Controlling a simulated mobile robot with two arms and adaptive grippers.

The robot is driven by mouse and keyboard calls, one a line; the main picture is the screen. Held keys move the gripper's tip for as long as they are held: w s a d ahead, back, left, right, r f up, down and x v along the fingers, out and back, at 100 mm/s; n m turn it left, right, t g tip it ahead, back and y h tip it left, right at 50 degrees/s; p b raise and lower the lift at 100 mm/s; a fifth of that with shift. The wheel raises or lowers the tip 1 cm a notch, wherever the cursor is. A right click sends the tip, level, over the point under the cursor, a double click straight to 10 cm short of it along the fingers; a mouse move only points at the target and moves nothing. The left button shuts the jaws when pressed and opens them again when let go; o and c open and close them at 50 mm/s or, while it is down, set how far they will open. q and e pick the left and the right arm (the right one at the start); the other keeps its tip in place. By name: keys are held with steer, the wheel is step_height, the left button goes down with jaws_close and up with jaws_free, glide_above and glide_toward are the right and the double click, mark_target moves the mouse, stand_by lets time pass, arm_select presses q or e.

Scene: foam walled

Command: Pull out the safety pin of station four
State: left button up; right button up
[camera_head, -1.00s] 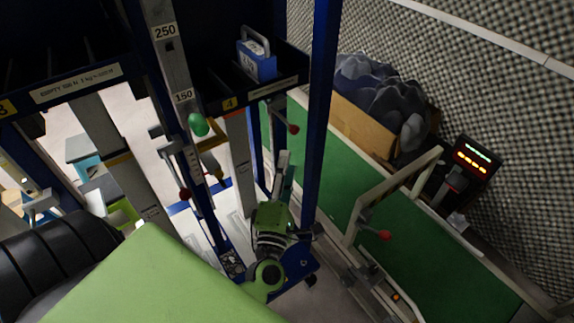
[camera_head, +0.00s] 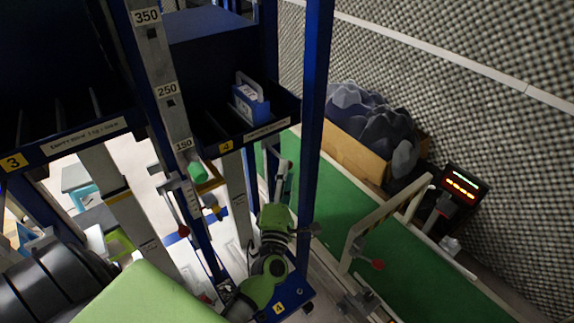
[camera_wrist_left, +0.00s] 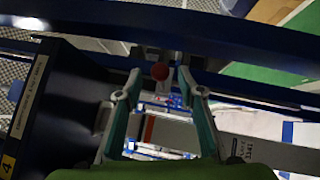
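Station four is the dark blue bin bay with a yellow "4" label (camera_head: 226,146) in the head view. A round red knob (camera_wrist_left: 160,72) shows in the left wrist view between my fingertips; I take it for the handle of the safety pin, but its shaft is hidden. My left gripper (camera_wrist_left: 158,82) is open, with one finger on each side of the knob and no clear contact. In the head view the left gripper (camera_head: 284,168) is below the station four bay, beside the blue post. The knob is hidden there. My right gripper is not in view.
A blue upright post (camera_head: 313,130) stands close right of the gripper. A blue-and-white box (camera_head: 250,103) sits in the bay. A green knob (camera_head: 197,171) and another red knob (camera_head: 183,231) are at left. A green conveyor (camera_head: 415,255) with a railing lies at right.

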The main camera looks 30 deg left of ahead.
arm_select(q)
steer(key=shift+x, duration=1.05)
jaws_close()
steer(key=d, duration=0.1)
steer(key=s+d, duration=0.1)
steer(key=d, duration=0.2)
steer(key=shift+s+f, duration=0.2)
steer(key=shift+s, duration=0.1)
jaws_free()
steer(key=shift+s+d+r, duration=0.1)
steer(key=shift+d, duration=0.05)
